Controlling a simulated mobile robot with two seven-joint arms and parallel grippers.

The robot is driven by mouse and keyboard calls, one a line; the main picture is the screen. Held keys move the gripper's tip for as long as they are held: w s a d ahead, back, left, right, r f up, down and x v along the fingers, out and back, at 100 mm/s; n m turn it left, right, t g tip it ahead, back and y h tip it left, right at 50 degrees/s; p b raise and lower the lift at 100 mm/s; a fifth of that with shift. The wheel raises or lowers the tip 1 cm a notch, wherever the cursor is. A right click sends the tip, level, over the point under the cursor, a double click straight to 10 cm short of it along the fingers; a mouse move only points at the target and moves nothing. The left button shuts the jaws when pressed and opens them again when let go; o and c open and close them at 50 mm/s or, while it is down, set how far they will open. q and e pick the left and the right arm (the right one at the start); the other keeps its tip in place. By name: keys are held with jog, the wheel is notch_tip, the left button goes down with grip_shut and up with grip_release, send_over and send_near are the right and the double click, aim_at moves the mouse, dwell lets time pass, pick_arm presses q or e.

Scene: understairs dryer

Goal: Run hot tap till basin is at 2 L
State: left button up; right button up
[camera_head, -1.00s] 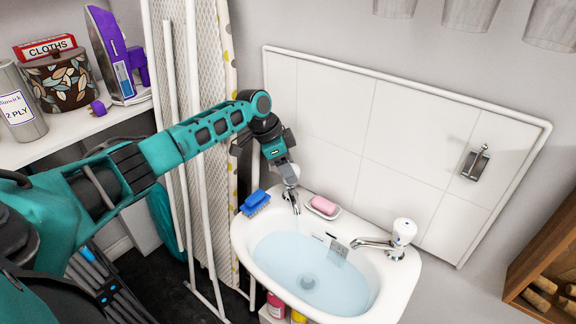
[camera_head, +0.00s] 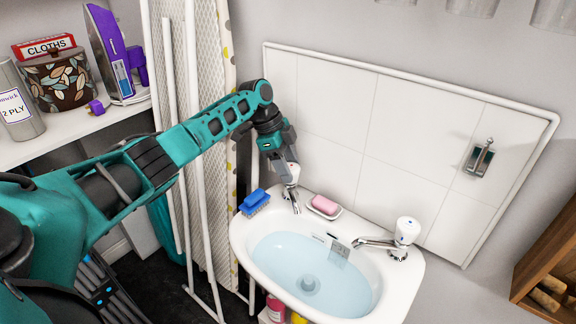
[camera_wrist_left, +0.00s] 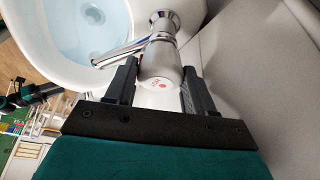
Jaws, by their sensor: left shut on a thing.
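The hot tap (camera_head: 294,199), chrome with a white knob and a red mark, stands at the left back corner of the white basin (camera_head: 240,246). My left gripper (camera_head: 286,174) is shut on its knob. In the left wrist view the knob of the hot tap (camera_wrist_left: 160,66) sits between the two fingers of my left gripper (camera_wrist_left: 158,86). Pale blue water (camera_head: 318,284) lies in the basin. A small marked plate (camera_head: 339,247) is on the basin's back inner wall; its marks are too small to read. I cannot tell whether water flows from the spout. My right gripper is not in view.
The other tap (camera_head: 405,234) stands at the basin's right. A pink soap on a dish (camera_head: 325,205) and a blue brush (camera_head: 254,201) rest on the back rim. An ironing board (camera_head: 208,150) leans at the left. A shelf (camera_head: 70,128) holds several household things.

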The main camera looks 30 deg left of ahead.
pick_arm(q)
jog(key=o, duration=1)
jog(key=shift+r, duration=0.1)
